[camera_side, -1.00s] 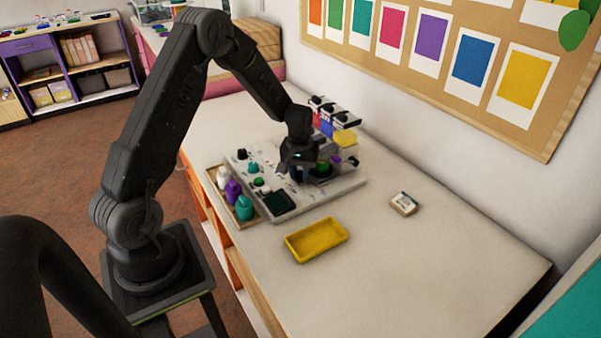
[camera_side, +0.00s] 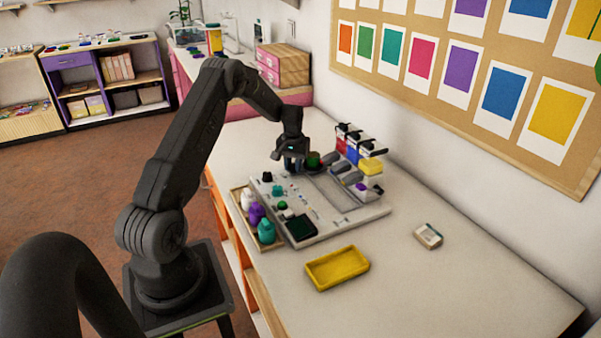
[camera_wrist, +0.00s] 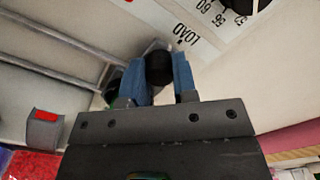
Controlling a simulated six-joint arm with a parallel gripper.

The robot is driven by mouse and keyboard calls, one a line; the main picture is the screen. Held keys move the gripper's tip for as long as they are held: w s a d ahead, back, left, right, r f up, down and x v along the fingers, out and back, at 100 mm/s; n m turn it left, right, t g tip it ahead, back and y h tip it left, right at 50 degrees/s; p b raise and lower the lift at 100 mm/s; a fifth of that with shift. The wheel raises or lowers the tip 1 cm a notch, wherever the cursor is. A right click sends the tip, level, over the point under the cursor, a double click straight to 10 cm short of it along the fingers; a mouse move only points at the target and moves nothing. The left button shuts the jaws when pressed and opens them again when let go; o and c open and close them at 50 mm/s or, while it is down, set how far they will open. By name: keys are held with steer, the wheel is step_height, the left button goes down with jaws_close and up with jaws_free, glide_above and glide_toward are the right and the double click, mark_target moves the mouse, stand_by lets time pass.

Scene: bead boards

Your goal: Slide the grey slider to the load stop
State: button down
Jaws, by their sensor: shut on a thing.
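The grey slider carries a dark round knob (camera_wrist: 160,68), seen between my blue fingertips in the wrist view. My gripper (camera_wrist: 160,80) is shut on this knob. In the side view my gripper (camera_side: 292,163) is low over the far end of the pale board (camera_side: 340,222), and it hides most of the slider. Whether the slider touches the stop cannot be told. A pale track with rails (camera_side: 335,190) lies open to the right of my gripper.
A green-topped part (camera_side: 313,160) is right beside my gripper. Red, blue and yellow dispensers (camera_side: 352,145) stand along the board's back. A wooden tray with bottles (camera_side: 257,219) is at the board's left. A yellow tray (camera_side: 337,267) and a small box (camera_side: 428,236) lie in front.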

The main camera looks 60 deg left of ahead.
steer(key=shift+a+r, duration=0.1)
steer(key=shift+a, duration=0.8)
steer(key=c, duration=0.9)
jaws_free()
step_height(320, 180, up, 14)
steer(key=shift+f, duration=0.1)
